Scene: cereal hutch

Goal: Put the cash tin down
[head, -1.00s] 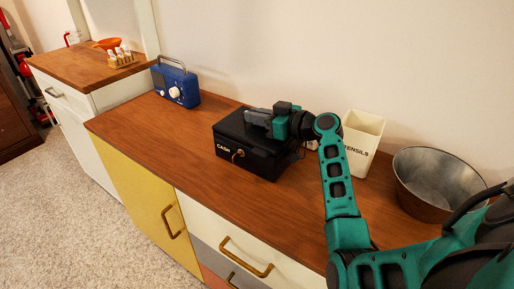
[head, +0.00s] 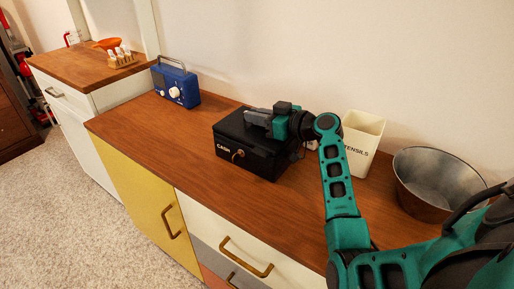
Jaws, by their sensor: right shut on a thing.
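The cash tin (head: 245,160) is a black box with "CASH" on its front and a small brass-coloured key or lock. It sits upright on the wooden worktop (head: 160,140), or so close to it that I see no gap. My right gripper (head: 258,118) is over the top of the tin, shut on what looks like its handle; the fingers hide most of the handle. My left gripper is not in view.
A blue radio (head: 175,86) stands to the left at the back. A white utensils holder (head: 364,140) and a metal bucket (head: 436,182) stand to the right, near my right arm. The worktop between radio and tin is clear.

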